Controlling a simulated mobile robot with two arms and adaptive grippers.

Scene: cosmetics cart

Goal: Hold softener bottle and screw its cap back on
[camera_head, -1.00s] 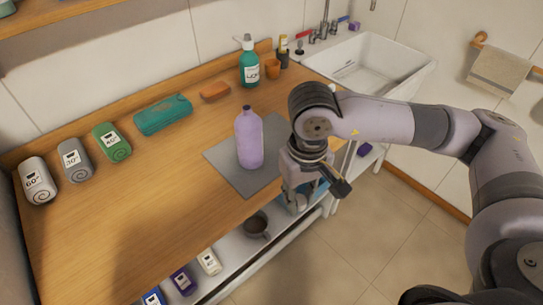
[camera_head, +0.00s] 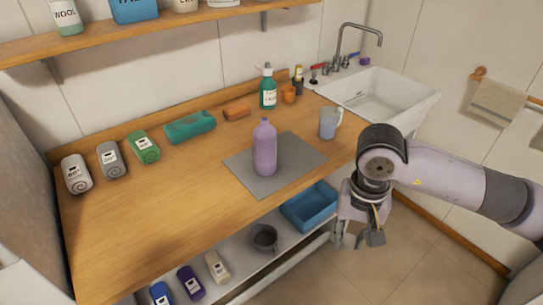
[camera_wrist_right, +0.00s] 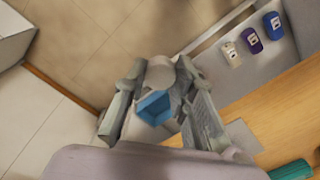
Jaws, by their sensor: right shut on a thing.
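The lilac softener bottle (camera_head: 265,150) stands upright on the grey mat (camera_head: 306,154) on the counter. Its neck is narrow, and I cannot tell clearly whether a cap is on it. My right gripper (camera_head: 357,240) is off the counter's front edge, to the right of and below the bottle, apart from it. In the right wrist view, my right gripper (camera_wrist_right: 160,105) is shut on a pale grey rounded thing (camera_wrist_right: 160,72), too blurred to name surely as the cap. My left gripper is out of view.
A pale jug (camera_head: 329,123) stands right of the mat, with the sink (camera_head: 385,95) beyond. A green pump bottle (camera_head: 268,93) and orange cup (camera_head: 289,94) are behind. A blue bin (camera_head: 310,207) and dark mug (camera_head: 264,238) are on the lower shelf. The counter's front left is clear.

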